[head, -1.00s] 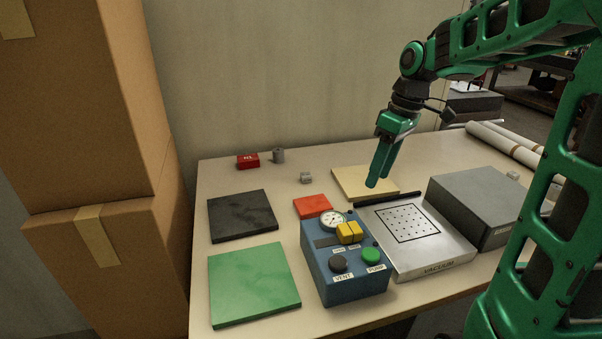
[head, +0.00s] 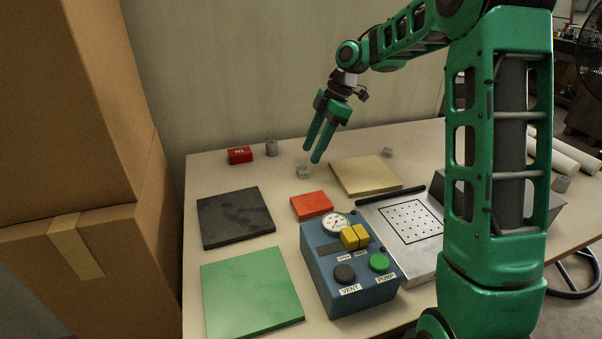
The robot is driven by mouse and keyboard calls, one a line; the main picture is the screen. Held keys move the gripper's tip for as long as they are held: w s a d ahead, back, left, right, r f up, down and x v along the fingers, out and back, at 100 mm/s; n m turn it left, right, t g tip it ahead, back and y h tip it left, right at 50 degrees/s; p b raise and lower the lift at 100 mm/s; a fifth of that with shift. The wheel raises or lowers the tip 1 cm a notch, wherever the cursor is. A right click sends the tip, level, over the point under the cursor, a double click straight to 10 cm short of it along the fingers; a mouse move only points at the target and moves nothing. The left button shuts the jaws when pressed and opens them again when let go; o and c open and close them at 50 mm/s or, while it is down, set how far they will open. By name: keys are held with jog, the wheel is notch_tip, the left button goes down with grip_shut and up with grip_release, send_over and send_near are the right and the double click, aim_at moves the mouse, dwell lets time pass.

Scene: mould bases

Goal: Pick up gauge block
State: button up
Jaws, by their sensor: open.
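No label names the gauge block. A small grey metal block (head: 303,172) sits on the table behind the orange-red plate, and fits the name best. Similar small grey blocks show behind the tan plate (head: 387,152) and at the right on the grey box (head: 561,183). My gripper (head: 312,156) is open and empty, with its green fingers pointing down. In the picture its fingertips are just above and right of the first grey block. I cannot tell their exact height over the table.
A red labelled block (head: 240,155) and a grey cylinder (head: 271,148) stand at the back left. A blue control box (head: 348,265), an orange-red plate (head: 311,205), a tan plate (head: 365,176) and a vacuum plate (head: 410,223) lie nearby. Cardboard boxes (head: 75,205) stand left.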

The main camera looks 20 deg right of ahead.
aim_at(303, 168)
jog(key=x, duration=0.4)
jog(key=shift+s+a+f, duration=0.1)
jog(key=shift+s+a, duration=0.1)
jog(key=shift+a, duration=0.1)
jog(key=shift+a+f, duration=0.2)
jog(key=shift+f, duration=0.4)
jog(key=shift+c, duration=0.6)
grip_shut()
